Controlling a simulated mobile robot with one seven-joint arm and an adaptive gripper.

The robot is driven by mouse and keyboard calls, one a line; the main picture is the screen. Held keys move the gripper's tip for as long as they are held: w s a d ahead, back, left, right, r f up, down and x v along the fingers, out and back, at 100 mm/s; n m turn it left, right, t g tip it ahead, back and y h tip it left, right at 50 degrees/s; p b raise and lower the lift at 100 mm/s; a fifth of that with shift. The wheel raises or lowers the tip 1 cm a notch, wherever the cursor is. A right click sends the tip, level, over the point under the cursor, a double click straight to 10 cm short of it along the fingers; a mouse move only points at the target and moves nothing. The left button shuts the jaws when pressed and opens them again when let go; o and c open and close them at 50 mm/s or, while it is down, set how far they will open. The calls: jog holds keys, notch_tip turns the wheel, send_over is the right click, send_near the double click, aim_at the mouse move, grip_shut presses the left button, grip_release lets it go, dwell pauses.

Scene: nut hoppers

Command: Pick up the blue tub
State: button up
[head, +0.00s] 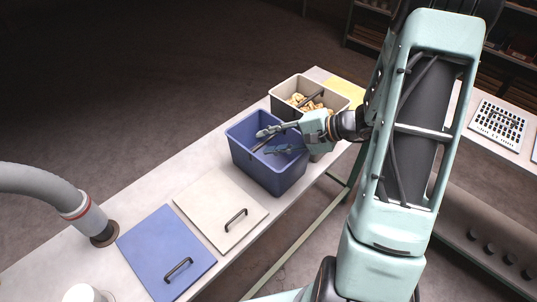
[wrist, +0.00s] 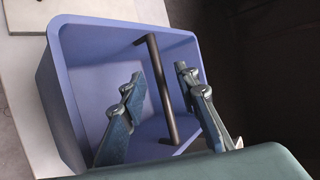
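The blue tub (head: 256,171) stands upright on the bench, its open top facing up. It fills much of the wrist view (wrist: 56,115) and looks empty inside. A dark bar handle (wrist: 164,100) spans its opening. My gripper (head: 272,141) is over the tub, with its fingers in the mouth. In the wrist view my gripper (wrist: 159,76) is open, one finger on each side of the bar, with gaps showing between bar and fingers. Whether the fingertips are level with the bar or lower is hard to tell.
A cream tub (head: 284,106) holding nuts stands just behind the blue tub. A cream lid (head: 205,200) and a blue lid (head: 150,250) lie in front. A grey hose (head: 35,182) meets the bench at left. A yellow sheet (head: 345,88) lies at the far end.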

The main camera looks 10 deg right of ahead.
jog(key=shift+x, duration=0.95)
grip_shut()
